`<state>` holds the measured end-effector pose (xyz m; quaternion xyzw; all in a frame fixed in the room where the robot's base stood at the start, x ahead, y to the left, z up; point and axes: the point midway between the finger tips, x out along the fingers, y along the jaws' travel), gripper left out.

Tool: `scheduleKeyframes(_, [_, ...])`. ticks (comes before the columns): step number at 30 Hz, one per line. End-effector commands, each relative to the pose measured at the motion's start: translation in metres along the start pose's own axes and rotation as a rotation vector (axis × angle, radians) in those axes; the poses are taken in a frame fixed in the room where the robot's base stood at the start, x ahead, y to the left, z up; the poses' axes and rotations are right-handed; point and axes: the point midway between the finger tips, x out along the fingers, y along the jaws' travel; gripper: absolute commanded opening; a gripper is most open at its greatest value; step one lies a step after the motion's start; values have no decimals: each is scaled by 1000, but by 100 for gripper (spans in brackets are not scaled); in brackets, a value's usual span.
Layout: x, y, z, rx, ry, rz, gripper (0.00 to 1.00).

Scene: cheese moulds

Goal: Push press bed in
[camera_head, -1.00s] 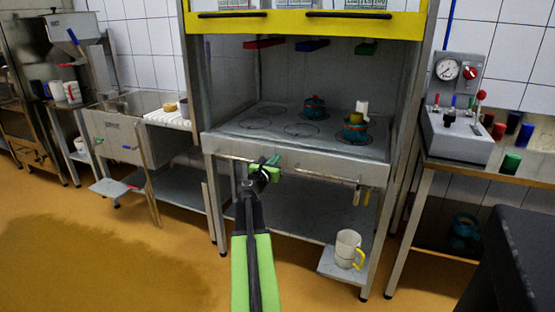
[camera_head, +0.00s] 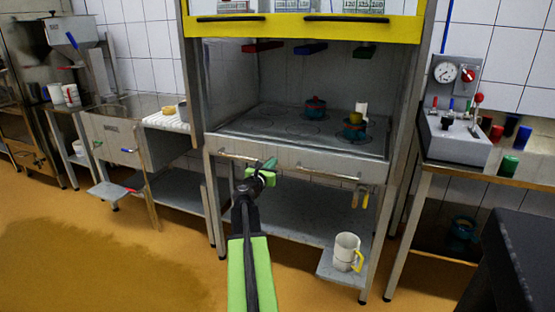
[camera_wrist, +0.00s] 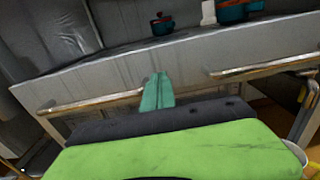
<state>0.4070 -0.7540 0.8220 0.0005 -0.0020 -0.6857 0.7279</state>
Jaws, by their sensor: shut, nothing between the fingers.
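The press bed (camera_head: 280,126) is a grey slab marked with dark rings, inside the grey frame under the yellow-fronted cabinet. Its front panel (camera_head: 300,158) has two bar handles, a left one (camera_head: 238,156) and a right one (camera_head: 330,175). My gripper (camera_head: 270,163) is shut and empty, with its teal fingers in front of the panel between the handles. In the wrist view the fingertips (camera_wrist: 158,76) overlap the grey panel (camera_wrist: 215,58); I cannot tell for sure whether they touch it. The panel's part behind the fingers is hidden.
A red-and-teal pot (camera_head: 315,107) and a teal pot (camera_head: 354,131) stand on the bed. A white mug with a yellow handle (camera_head: 346,252) stands on a low shelf at right. A gauge unit (camera_head: 456,125) stands on the right-hand table. The floor (camera_head: 120,245) at left is clear.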

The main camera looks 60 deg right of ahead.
Motion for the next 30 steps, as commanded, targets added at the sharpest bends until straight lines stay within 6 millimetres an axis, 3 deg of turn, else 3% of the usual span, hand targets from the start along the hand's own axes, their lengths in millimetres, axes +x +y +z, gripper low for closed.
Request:
scheduleKeyframes(1, [-20,-4,0,0,0,0,0])
scheduleKeyframes(3, [-39,-3,-1,1,1,0,0])
scheduleKeyframes(9, [-76,-3,-1,2,1,-1,0])
scheduleKeyframes(14, [-86,-2,-1,2,1,-3,0])
scheduleKeyframes(24, [-88,2,-2,2,2,2,0])
scheduleKeyframes(26, [-94,17,-2,2,2,24,0])
scheduleKeyframes(29, [-122,69,-2,2,2,102,0])
scheduleKeyframes(30, [-139,97,-2,2,2,146,0])
